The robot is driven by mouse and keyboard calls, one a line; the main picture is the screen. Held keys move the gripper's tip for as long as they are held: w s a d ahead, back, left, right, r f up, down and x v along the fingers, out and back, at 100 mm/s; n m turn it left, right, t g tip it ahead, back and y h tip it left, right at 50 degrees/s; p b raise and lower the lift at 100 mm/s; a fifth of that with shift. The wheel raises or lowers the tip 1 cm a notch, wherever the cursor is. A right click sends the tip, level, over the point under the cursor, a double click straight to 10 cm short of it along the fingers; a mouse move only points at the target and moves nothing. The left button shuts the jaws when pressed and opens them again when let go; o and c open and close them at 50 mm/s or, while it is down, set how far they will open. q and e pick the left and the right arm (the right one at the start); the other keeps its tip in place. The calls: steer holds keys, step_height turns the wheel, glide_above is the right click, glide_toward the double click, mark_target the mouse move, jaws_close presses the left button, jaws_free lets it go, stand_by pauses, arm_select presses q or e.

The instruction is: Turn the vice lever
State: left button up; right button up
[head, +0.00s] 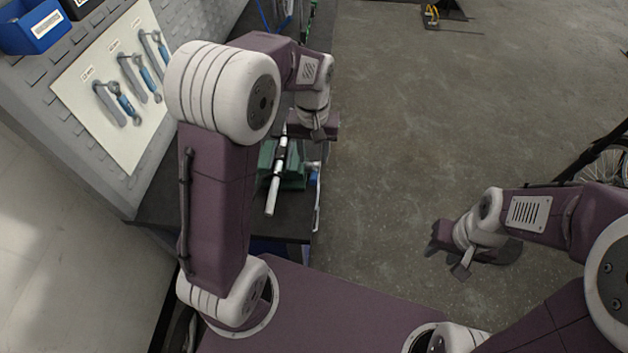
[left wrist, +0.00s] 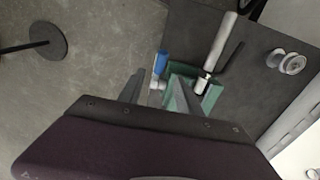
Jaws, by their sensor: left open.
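A green vice (head: 268,165) stands on the dark bench and clamps a pale tube (head: 273,195). It also shows in the left wrist view (left wrist: 212,97). A thin silver bar with a blue part (head: 314,178) runs along the vice's right side; I take it for the lever. In the left wrist view the blue part (left wrist: 160,62) shows between and beyond my finger tips, with a silver piece below it. My left gripper (head: 312,135) is open above the vice; contact cannot be told. My right gripper (head: 436,240) hangs over the floor, away from the vice; its jaw gap is unclear.
Blue-handled spanners (head: 126,103) hang on a white board at the left wall, below a blue bin (head: 35,27). Small silver round parts (left wrist: 290,62) lie on the bench. The floor (head: 400,110) right of the bench is mostly clear; a bike wheel (head: 607,165) stands at the right edge.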

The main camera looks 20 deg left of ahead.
mark_target(313, 177)
arm_select(q)
steer(key=shift+s+f, duration=0.2)
steer(key=shift+f, duration=0.35)
steer(key=shift+s+f, duration=0.15)
steer(key=shift+f, duration=0.4)
step_height(313, 177, down, 8)
steer(key=shift+f, duration=0.1)
jaws_close()
steer(key=shift+w, duration=0.1)
stand_by(0.6)
